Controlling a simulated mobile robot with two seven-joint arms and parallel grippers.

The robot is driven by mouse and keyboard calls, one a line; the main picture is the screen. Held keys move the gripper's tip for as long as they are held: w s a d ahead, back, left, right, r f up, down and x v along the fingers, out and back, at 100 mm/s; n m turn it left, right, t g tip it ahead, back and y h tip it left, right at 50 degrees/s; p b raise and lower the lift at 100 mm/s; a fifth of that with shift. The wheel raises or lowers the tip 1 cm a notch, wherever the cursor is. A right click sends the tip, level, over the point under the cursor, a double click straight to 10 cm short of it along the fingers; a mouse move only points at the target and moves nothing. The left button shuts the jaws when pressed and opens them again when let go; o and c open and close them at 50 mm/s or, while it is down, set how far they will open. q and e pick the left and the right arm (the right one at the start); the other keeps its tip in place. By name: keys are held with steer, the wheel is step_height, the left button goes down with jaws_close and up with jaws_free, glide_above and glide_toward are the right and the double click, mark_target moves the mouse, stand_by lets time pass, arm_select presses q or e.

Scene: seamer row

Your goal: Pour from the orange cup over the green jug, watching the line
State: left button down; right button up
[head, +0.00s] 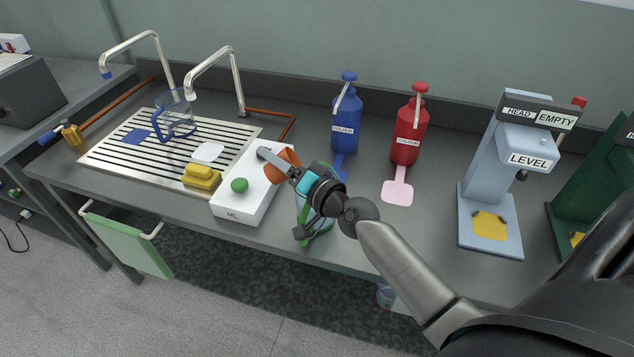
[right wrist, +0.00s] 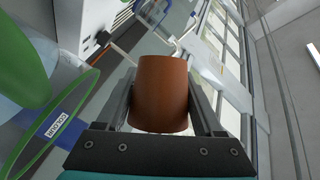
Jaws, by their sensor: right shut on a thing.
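The orange cup (head: 288,155) is between the fingers of my right gripper (head: 281,164), which is shut on it. The cup fills the middle of the right wrist view (right wrist: 160,95), with a finger on each side. Its contents are not visible, and I cannot tell its exact tilt. The green jug (head: 312,228) is clear with green edging. It stands near the counter's front edge, below and behind my right gripper and partly hidden by it. A green rim (right wrist: 78,108) shows at the left of the right wrist view. I cannot make out a line on the jug. My left gripper is not in view.
A white box marked ML (head: 232,215) with a green knob is left of the jug. A yellow sponge (head: 202,176) and blue jug (head: 176,128) are on the drainboard (head: 105,154). Blue (head: 346,118) and red (head: 410,132) dispensers stand behind. A grey LEVEL machine (head: 490,185) stands right.

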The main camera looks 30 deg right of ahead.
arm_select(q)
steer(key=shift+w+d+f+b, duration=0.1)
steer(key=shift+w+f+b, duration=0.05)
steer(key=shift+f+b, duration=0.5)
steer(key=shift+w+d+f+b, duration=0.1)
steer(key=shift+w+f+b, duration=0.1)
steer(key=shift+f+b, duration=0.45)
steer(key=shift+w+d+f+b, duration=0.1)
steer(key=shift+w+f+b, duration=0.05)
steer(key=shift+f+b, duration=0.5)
arm_select(e)
steer(key=shift+s+d+r+m+t, duration=0.1)
steer(key=shift+r+m+t, duration=0.2)
steer(key=shift+m, duration=0.3)
steer(key=shift+d+r+m+t, duration=0.1)
steer(key=shift+r+m+t, duration=0.1)
steer(key=shift+m+t, duration=0.3)
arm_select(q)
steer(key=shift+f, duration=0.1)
arm_select(e)
steer(key=shift+a, duration=0.1)
